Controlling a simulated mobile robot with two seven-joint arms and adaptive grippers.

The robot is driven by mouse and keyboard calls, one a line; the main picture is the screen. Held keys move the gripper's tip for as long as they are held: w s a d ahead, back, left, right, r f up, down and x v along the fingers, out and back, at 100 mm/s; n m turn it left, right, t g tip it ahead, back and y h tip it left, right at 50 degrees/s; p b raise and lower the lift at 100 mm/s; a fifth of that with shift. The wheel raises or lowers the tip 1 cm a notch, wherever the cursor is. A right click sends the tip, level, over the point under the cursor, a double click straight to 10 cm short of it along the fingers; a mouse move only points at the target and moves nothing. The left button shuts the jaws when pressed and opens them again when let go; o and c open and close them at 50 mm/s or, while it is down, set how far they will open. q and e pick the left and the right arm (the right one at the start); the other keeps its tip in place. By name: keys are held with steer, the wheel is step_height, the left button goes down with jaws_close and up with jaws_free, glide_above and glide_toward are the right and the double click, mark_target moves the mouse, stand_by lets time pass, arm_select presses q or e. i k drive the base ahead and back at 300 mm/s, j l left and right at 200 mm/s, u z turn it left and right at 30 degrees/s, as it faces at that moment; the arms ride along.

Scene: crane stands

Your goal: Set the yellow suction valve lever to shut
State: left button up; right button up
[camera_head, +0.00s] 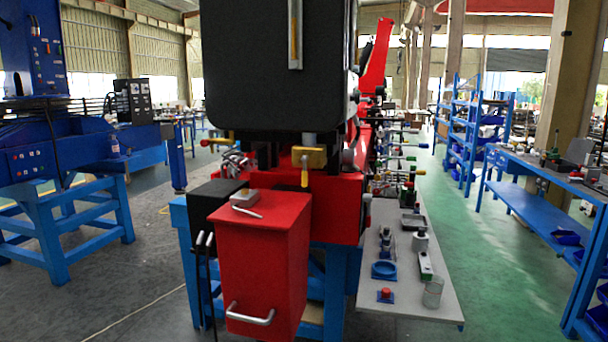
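A brass-coloured valve (311,157) sits below the large black tank (275,65), above the red crane base. A small yellow lever (305,178) hangs straight down from it. I cannot tell from this view whether that position is open or shut. A second yellow-orange lever with a red end (216,142) sticks out to the left, lower than the tank. Neither of my grippers is in view, and nothing touches the levers.
A red box (262,265) with a handle stands in front, beside a black box (212,202). A grey bench (410,305) with small parts is at right. Blue stands (70,230) are at left. Green floor (500,260) is clear at right.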

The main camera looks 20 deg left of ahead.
mark_target(304, 173)
steer(key=i+l+u, duration=0.1)
steer(key=i+l, duration=0.65)
